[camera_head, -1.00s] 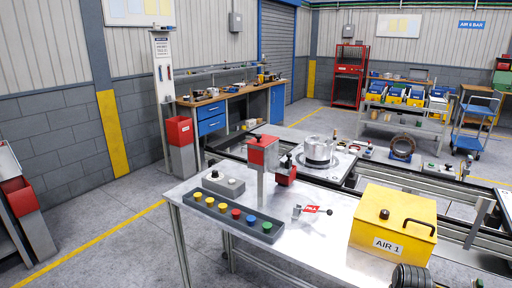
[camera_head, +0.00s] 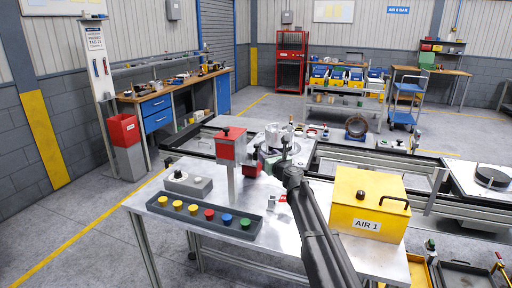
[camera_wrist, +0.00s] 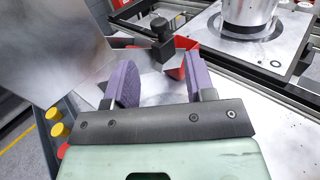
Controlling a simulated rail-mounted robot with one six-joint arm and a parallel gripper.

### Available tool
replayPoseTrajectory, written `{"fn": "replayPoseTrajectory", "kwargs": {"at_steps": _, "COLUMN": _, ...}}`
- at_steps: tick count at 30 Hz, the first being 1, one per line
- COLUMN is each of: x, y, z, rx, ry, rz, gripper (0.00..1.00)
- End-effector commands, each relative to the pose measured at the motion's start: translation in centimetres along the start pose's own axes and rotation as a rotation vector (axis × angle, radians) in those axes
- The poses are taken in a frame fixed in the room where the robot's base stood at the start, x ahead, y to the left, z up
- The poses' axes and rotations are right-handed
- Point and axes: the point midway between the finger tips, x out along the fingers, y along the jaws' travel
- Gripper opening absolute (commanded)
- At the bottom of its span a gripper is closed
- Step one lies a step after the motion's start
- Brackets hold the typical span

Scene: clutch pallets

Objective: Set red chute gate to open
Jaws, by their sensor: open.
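A red box (camera_head: 231,145) with a black knob on top stands on a grey post on the metal table. In the wrist view the red chute part (camera_wrist: 184,58) and a black knob (camera_wrist: 161,38) lie just beyond the fingertips. My gripper (camera_wrist: 160,66) is open and empty, its purple-padded fingers apart, pointing at the knob without clearly touching it. A grey panel (camera_wrist: 50,50) fills the upper left of the wrist view. The gate's position cannot be told.
A tray of coloured knobs (camera_head: 205,217) and a grey switch box (camera_head: 188,184) lie left of the post. A yellow box (camera_head: 367,204) marked AIR 1 stands to the right. A silver cylinder (camera_head: 278,136) sits behind. A red tag lies partly behind my arm.

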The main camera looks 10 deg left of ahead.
Motion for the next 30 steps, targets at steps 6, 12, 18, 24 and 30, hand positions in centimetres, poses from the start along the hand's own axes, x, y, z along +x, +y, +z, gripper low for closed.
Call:
{"fn": "replayPoseTrajectory", "kwargs": {"at_steps": 6, "x": 1.8, "y": 0.0, "z": 0.0, "rx": -0.006, "ry": 0.001, "rz": 0.003, "gripper": 0.50}}
{"fn": "replayPoseTrajectory", "kwargs": {"at_steps": 12, "x": 6.4, "y": -0.1, "z": 0.0, "rx": -0.008, "ry": 0.001, "rz": 0.003, "gripper": 0.50}}
{"fn": "replayPoseTrajectory", "kwargs": {"at_steps": 18, "x": 10.2, "y": 0.0, "z": 0.0, "rx": -0.009, "ry": 0.002, "rz": 0.003, "gripper": 0.50}}
{"fn": "replayPoseTrajectory", "kwargs": {"at_steps": 24, "x": 10.7, "y": 0.1, "z": 0.0, "rx": -0.010, "ry": 0.002, "rz": 0.003, "gripper": 0.50}}
{"fn": "replayPoseTrajectory", "kwargs": {"at_steps": 30, "x": 10.6, "y": 0.1, "z": 0.0, "rx": -0.010, "ry": 0.002, "rz": 0.003, "gripper": 0.33}}
